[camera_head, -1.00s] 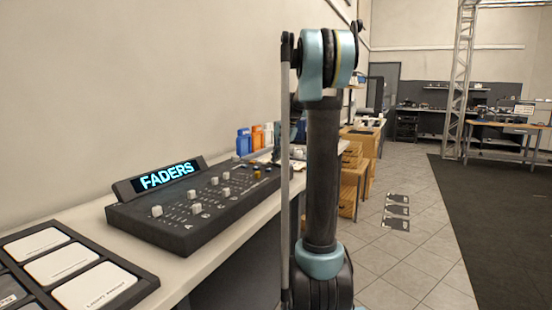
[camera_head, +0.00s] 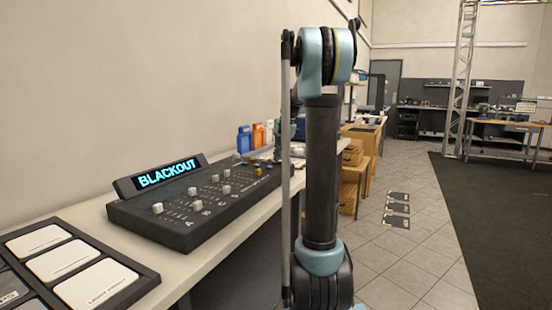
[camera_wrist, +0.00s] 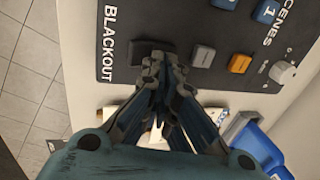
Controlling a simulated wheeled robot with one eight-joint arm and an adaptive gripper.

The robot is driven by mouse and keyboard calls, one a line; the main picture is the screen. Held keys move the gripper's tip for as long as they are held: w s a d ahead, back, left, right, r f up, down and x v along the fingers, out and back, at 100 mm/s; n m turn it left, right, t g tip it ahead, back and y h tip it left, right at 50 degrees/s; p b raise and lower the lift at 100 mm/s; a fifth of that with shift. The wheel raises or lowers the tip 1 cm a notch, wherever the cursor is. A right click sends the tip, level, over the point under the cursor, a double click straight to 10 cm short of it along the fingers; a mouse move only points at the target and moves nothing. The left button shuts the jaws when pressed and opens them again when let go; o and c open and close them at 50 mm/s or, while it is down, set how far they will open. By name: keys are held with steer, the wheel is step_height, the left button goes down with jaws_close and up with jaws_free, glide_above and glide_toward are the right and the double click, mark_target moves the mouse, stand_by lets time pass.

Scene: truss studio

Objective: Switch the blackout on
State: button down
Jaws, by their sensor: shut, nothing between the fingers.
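The dark control console (camera_head: 190,238) sits on the long pale counter, and its screen (camera_head: 168,173) reads BLACKOUT in lit blue letters. In the wrist view, the console's panel (camera_wrist: 130,20) carries the printed label BLACKOUT at its left end. My gripper (camera_wrist: 160,72) is shut and empty, with its fingertips at a dark button (camera_wrist: 152,48) beside that label. The fingertips partly cover the button, and I cannot tell how far it is pressed. A grey button (camera_wrist: 203,56) and an orange button (camera_wrist: 240,63) lie to its right.
White faders and a light round knob (camera_wrist: 283,72) are also on the console. Blue and orange containers (camera_head: 244,138) stand behind it on the counter. A dark frame with pale cards (camera_head: 95,286) lies at the near left.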

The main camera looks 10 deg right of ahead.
steer(key=shift+d, duration=0.15)
steer(key=shift+r, duration=0.1)
steer(key=w+a+v, duration=0.2)
steer(key=v, duration=1.1)
steer(key=shift+a+r, duration=0.3)
steer(key=shift+r, duration=0.3)
steer(key=shift+s, duration=0.2)
steer(key=s+a+f+n+h, duration=0.1)
steer(key=s+f+n, duration=0.1)
steer(key=s+f, duration=0.75)
steer(key=s+a+f+n, duration=0.15)
steer(key=s+f, duration=0.35)
steer(key=s, duration=0.9)
steer(key=s+f+n+h, duration=0.1)
steer(key=s+f+n, duration=0.1)
steer(key=s+f, duration=0.7)
steer(key=s+f+n, duration=0.2)
steer(key=s+f, duration=0.8)
steer(key=s, duration=0.1)
steer(key=shift+s+d+f+t, duration=0.25)
steer(key=shift+s+d+t, duration=0.05)
steer(key=shift+s+d, duration=0.1)
